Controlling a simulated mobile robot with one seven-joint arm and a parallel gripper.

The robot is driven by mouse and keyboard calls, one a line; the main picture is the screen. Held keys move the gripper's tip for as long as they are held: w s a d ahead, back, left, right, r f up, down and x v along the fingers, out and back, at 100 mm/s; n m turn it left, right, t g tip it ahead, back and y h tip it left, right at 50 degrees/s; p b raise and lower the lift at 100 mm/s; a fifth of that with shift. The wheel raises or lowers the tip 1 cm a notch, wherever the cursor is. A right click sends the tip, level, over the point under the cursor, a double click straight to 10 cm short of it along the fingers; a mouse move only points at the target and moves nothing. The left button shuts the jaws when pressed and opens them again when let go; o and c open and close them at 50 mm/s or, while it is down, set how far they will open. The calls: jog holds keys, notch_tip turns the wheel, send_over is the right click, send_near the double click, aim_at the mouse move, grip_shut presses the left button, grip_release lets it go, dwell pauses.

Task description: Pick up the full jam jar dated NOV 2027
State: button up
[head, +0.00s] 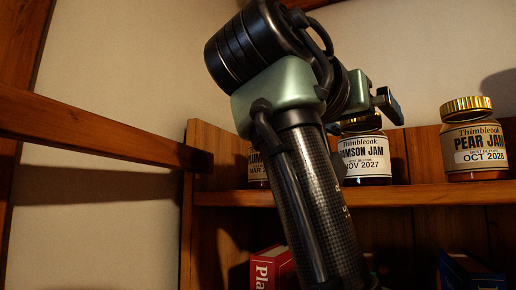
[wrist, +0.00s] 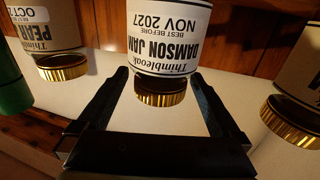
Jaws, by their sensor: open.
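The damson jam jar (head: 364,158), with a white label reading NOV 2027 and a gold lid, stands upright on the shelf in the head view. Dark red shows below its label; the label hides most of the contents. In the wrist view the same jar (wrist: 168,38) appears upside down, with its gold lid (wrist: 160,93) toward me. My gripper (wrist: 158,76) is open, with one finger on each side of the jar's lid end. Gaps show between fingers and lid. In the head view my gripper (head: 384,104) is at the jar's lid, partly hidden by my wrist.
A pear jam jar (head: 474,143) dated OCT 2028 stands to the right on the pine shelf (head: 430,195). A jar dated MAR (head: 257,168) is mostly hidden behind my arm at left. A red book (head: 270,268) and dark box (head: 470,272) are below. A wooden rail (head: 95,130) crosses left.

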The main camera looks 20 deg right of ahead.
jog(key=shift+a, duration=0.1)
jog(key=shift+c, duration=1.1)
grip_shut()
jog(key=shift+r, duration=0.2)
